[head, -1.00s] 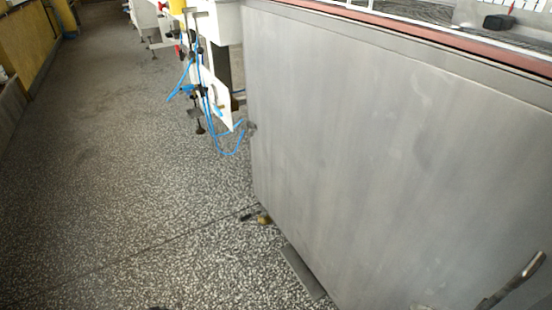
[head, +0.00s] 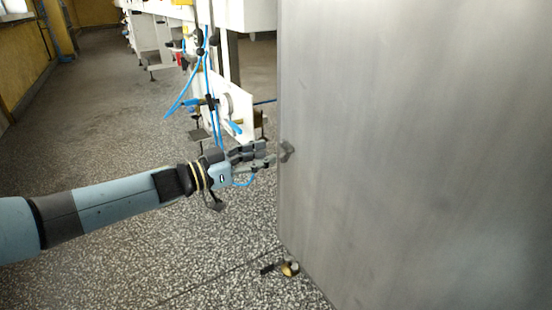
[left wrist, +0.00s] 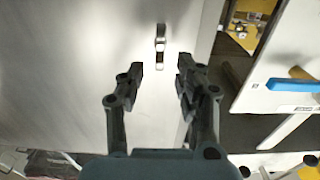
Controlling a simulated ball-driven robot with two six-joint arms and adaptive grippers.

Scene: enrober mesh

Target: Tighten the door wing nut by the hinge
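The wing nut (head: 287,150) is a small grey metal piece near the left edge of the grey steel door (head: 420,150). In the left wrist view the wing nut (left wrist: 160,42) stands upright on the door face (left wrist: 70,70), slightly above and between the fingertips in the picture. My left gripper (head: 268,157) reaches in from the left with its fingers pointing at the wing nut. In the left wrist view my left gripper (left wrist: 160,67) has its two fingers apart with nothing held between them. I cannot tell whether a finger touches the nut. My right gripper is out of view.
A white machine frame with blue hoses (head: 207,80) stands behind the left gripper. A brass fitting (head: 288,269) lies on the speckled floor by the door's lower corner. The floor at left is open. A blue-handled part (left wrist: 293,86) shows at right in the wrist view.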

